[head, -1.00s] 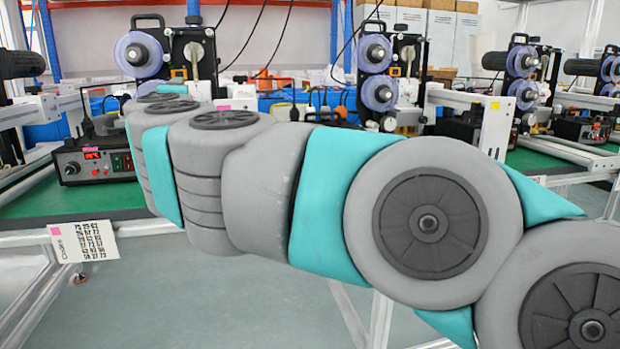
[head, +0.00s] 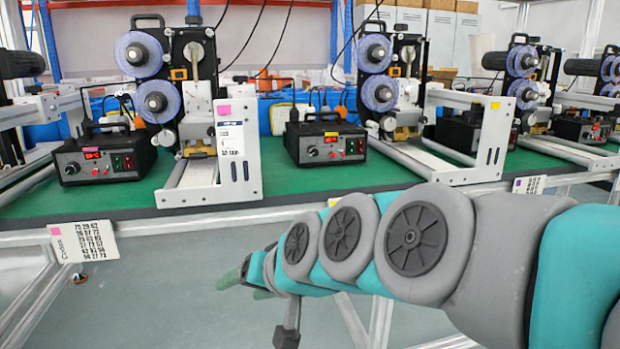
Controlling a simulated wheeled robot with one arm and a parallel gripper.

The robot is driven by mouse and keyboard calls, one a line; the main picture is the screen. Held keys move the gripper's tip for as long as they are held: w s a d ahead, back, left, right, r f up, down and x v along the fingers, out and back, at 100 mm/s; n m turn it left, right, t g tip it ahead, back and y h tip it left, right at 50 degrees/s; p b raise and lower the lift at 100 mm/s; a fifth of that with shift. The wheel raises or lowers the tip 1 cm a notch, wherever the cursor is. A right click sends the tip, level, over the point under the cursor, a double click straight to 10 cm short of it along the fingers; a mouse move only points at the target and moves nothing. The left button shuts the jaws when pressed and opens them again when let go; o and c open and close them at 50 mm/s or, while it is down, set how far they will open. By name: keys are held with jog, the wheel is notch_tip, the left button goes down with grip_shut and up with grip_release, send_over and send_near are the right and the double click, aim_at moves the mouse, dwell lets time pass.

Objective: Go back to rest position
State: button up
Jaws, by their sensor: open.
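My arm, grey and teal, reaches in from the right edge of the head view, below the front edge of the green bench. Its far end points left and away over the floor. My gripper (head: 232,277) shows small and dark at that end, partly hidden by my own wrist links. It is open, and nothing shows in it. It is in front of and below the bench edge, apart from the machines.
The green bench (head: 283,183) carries coder machines with blue reels (head: 158,102), a left control box (head: 103,153), a middle control box (head: 327,142) and white frames (head: 238,145). A code card (head: 84,241) hangs at the front left. Grey floor (head: 170,290) is clear at lower left.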

jog(key=s+d+f+g+h, duration=0.3)
jog(key=s+d+f, duration=0.5)
jog(key=s+d, duration=0.3)
jog(key=s+d+f+m+g+h, duration=0.1)
jog(key=s+d+f+g+h, duration=0.3)
jog(key=s+d+f, duration=0.5)
jog(key=s+d+g, duration=0.1)
jog(key=s+d, duration=0.1)
jog(key=d, duration=0.3)
jog(key=shift+s+h, duration=0.3)
